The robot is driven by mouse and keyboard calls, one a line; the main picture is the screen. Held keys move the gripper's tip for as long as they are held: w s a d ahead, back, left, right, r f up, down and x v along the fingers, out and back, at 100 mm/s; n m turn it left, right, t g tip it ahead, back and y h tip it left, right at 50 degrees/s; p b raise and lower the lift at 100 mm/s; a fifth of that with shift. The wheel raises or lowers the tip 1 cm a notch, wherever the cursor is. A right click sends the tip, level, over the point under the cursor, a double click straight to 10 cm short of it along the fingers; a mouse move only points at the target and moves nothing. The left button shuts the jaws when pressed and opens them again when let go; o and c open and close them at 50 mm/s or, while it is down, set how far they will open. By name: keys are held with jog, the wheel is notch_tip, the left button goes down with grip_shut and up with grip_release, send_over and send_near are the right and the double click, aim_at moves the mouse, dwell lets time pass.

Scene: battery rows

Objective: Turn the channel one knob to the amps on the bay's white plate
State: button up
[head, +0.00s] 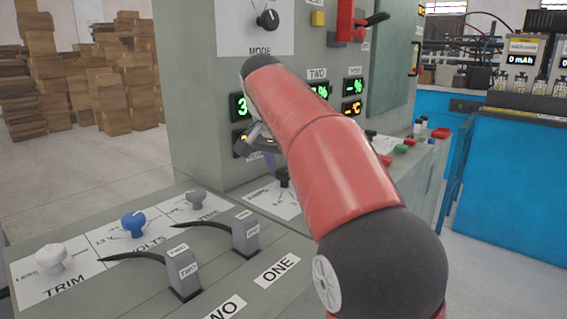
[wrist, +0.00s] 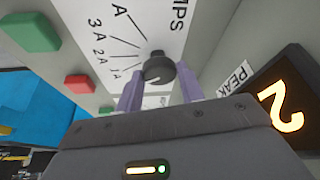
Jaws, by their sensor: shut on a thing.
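A black knob (wrist: 158,68) stands on a white scale sheet (wrist: 178,45) lettered "...MPS", with lines at 1A, 2A, 3A and a further A mark whose number is cut off. My gripper (wrist: 158,84) has its purple fingers on either side of this knob and is shut on it. The knob's exact setting is hard to read. In the head view the black knob (head: 283,174) shows beside my gripper (head: 270,160), which my red arm partly hides. On the blue bay at the right, a small white plate (head: 523,46) sits above a "0 mAh" display; its print is too small to read.
White, blue and grey knobs (head: 133,224) and two levers (head: 183,272) stand on the sloped panel at left. Green (wrist: 35,32) and red (wrist: 80,83) buttons lie beside the scale sheet. A lit "2" display (wrist: 287,108), labelled PEAK, is close on the right.

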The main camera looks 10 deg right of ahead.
dwell(0.3)
jog(key=o, duration=1)
jog(key=shift+c, duration=0.2)
jog(key=shift+r, duration=0.1)
jog(key=v, duration=0.7)
jog(key=shift+r+p, duration=0.3)
jog(key=shift+p, duration=0.1)
jog(key=shift+s+a, duration=0.1)
jog(key=shift+s, duration=0.05)
